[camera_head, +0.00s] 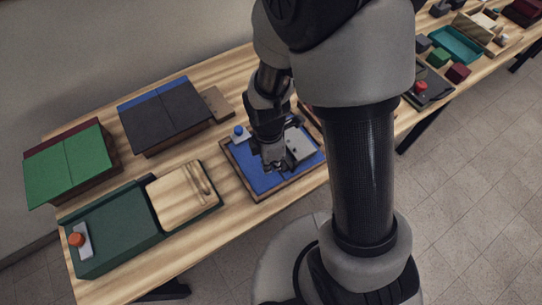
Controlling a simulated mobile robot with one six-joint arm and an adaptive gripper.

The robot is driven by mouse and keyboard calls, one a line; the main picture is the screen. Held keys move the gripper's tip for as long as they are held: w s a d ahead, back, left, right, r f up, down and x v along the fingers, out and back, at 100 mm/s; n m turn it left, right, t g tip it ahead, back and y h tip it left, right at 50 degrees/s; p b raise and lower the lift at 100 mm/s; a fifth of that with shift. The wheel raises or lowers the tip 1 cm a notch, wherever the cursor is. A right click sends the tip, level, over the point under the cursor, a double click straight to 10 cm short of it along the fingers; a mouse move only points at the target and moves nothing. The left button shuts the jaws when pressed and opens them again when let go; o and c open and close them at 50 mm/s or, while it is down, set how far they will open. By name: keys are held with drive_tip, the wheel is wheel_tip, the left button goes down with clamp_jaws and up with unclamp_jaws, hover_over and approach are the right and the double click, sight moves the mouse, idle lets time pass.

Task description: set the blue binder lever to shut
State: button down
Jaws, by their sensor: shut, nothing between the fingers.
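The blue binder (258,183) lies in a brown wooden-edged frame at the middle of the table. A blue knob (239,131) on a pale grey plate stands at its back left corner. A light grey piece (299,145) with a dark part lies on its right half. I cannot tell which part is the lever or how it is set. My gripper (274,166) points down over the middle of the binder, shut and empty. It is between the knob and the grey piece; contact with the binder is unclear. My gripper and wrist hide part of the binder.
A dark green case (112,232) with an orange knob (76,240) and a wooden panel (182,194) lies front left. A green-covered box (70,165) and a black-and-blue one (165,115) stand behind. A teal tray (455,46) and small blocks are far right.

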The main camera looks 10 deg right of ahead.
drive_tip(key=shift+w+d+f+b, duration=0.1)
drive_tip(key=shift+d+f+b, duration=0.25)
drive_tip(key=shift+d, duration=0.65)
drive_tip(key=shift+d+f+b, duration=0.15)
drive_tip(key=shift+d+f, duration=0.4)
drive_tip(key=shift+d, duration=0.4)
drive_tip(key=shift+w, duration=0.15)
